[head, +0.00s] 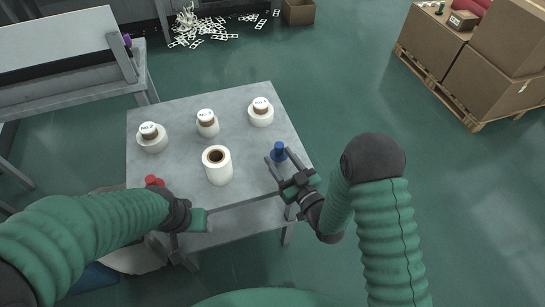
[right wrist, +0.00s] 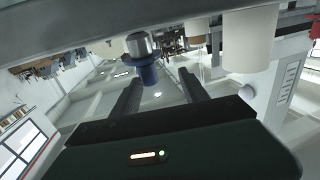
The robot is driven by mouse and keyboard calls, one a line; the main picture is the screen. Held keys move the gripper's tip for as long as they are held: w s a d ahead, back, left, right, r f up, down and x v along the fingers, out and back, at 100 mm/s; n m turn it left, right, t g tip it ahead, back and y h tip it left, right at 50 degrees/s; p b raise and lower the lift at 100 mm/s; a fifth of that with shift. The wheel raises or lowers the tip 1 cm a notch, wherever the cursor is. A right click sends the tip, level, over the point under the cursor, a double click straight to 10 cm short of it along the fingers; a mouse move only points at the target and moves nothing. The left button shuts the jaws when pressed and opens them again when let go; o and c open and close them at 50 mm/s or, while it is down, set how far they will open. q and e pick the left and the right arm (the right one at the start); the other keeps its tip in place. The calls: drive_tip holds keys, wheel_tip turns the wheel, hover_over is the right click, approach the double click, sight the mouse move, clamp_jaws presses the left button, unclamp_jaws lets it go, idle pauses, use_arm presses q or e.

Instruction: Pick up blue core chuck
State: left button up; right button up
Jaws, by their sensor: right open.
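The blue core chuck (head: 279,150) stands near the right edge of the grey table. It also shows in the right wrist view (right wrist: 146,62), with a silvery metal end. My right gripper (head: 278,155) is open, its two fingers pointing at the chuck. In the right wrist view the chuck appears between and just beyond the fingertips (right wrist: 158,84), and the fingers are not closed on it. My left gripper (head: 200,219) is low at the table's front edge, away from the chuck. Its fingers do not show clearly.
A large white roll (head: 218,170) stands mid-table, left of the chuck. Smaller labelled rolls (head: 152,143), (head: 208,127), (head: 261,116) stand behind. Red pieces (head: 153,181) lie at the left edge near my left arm. The table (head: 255,180) is bare between the large roll and the chuck.

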sight(276, 143)
drive_tip(key=w+d, duration=0.1)
drive_tip(key=w, duration=0.2)
drive_tip(key=shift+w+d, duration=0.1)
drive_tip(key=shift+d, duration=0.3)
drive_tip(key=w+a, duration=0.3)
drive_tip(key=a, duration=0.1)
drive_tip(key=shift+w+a+b, duration=0.3)
drive_tip(key=shift+w+b, duration=0.05)
drive_tip(key=shift+d+r, duration=0.1)
drive_tip(key=shift+d, duration=0.85)
drive_tip(key=c, duration=0.5)
drive_tip(key=shift+c, duration=1.4)
drive_tip(key=shift+a, duration=0.15)
drive_tip(key=shift+c, duration=1.2)
use_arm(q)
drive_tip(key=shift+d+f, duration=0.3)
drive_tip(key=shift+d, duration=0.5)
use_arm(e)
drive_tip(key=shift+a, duration=0.4)
clamp_jaws()
